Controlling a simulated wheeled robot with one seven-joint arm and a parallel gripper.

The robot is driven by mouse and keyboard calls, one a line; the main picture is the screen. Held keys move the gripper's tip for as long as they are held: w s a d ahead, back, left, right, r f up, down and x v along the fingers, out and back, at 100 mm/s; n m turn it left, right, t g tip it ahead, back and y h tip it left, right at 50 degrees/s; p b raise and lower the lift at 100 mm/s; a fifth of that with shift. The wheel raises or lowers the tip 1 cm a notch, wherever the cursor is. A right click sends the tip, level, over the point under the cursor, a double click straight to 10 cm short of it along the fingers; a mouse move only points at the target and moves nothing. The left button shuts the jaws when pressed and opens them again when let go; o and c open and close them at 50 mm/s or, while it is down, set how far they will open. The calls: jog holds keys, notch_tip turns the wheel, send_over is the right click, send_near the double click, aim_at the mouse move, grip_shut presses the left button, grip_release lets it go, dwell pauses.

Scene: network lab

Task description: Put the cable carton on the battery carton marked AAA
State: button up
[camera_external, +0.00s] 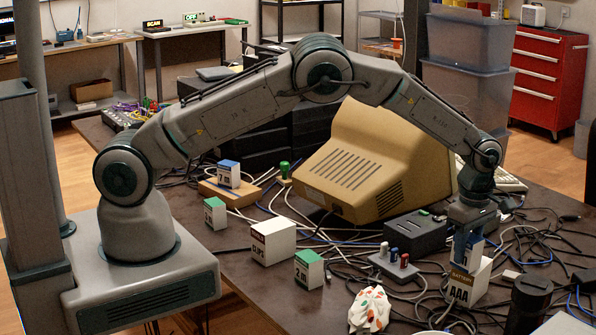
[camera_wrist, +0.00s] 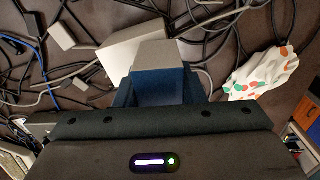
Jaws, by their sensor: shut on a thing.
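The cable carton (camera_external: 474,252), small with a blue top and a pale side, is between the fingers of my gripper (camera_external: 467,243), which is shut on it. In the wrist view its blue top (camera_wrist: 158,88) fills the space between the fingers. The white battery carton marked AAA (camera_external: 460,293), with a dark band, stands on the table directly below the held carton. In the wrist view part of the battery carton (camera_wrist: 118,50) shows behind the held carton. I cannot tell whether the two cartons touch.
A white carton with a red band (camera_external: 273,242) and a green-topped 2m carton (camera_external: 309,270) stand to the left. A crumpled spotted cloth (camera_external: 370,310) lies in front, with a dark cylinder (camera_external: 528,303) at right. Loose cables and a beige monitor (camera_external: 370,160) crowd the table.

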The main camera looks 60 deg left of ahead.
jog(key=shift+f, duration=0.3)
jog(key=o, duration=1.1)
jog(key=shift+c, duration=0.2)
